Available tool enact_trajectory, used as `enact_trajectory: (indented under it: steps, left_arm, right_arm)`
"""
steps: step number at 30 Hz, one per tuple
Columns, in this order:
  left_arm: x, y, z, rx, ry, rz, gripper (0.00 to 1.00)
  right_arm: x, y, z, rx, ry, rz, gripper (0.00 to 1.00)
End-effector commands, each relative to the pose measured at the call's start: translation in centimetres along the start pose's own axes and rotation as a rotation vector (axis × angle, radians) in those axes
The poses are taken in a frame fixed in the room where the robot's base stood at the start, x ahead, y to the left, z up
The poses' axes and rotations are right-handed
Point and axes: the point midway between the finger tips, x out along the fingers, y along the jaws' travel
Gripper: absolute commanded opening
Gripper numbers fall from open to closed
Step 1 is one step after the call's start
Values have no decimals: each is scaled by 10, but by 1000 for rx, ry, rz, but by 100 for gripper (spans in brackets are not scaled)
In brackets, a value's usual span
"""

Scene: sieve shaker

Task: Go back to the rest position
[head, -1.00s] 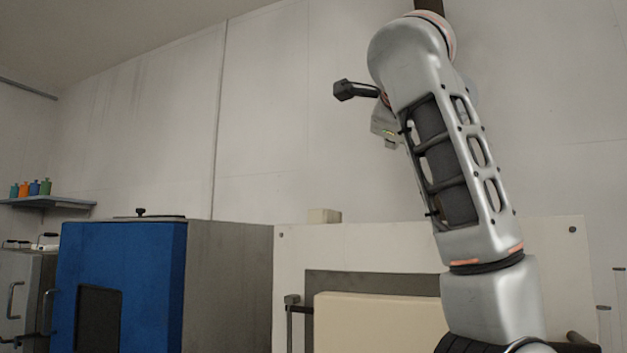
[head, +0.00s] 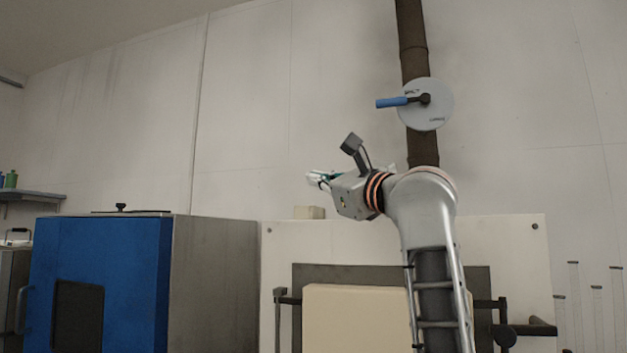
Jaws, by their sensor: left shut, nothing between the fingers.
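My left gripper (head: 320,178) is in the middle of the head view, at the end of my bent arm. It points left, is small in the picture, and looks shut and empty. It is in front of the white panel and wall, touching nothing that I can see. My right gripper is not in view.
A brown vertical pipe (head: 412,45) carries a pale round plate (head: 436,110) with a blue handle (head: 392,102) pointing left. Below is a cream block-like front (head: 352,318) in a white panel (head: 520,255). A blue-fronted cabinet (head: 135,245) stands left. The upper wall is clear.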

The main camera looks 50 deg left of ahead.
Motion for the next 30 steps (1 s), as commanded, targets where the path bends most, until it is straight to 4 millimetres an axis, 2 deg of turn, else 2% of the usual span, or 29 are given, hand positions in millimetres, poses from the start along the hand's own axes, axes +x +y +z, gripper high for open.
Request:
enact_trajectory:
  steps: [6,30]
  left_arm:
    - [-2,3,-1,54,-50,8,0]
    - [-2,3,0,54,-49,7,0]
  right_arm:
    - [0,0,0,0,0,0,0]
    - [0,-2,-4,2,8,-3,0]
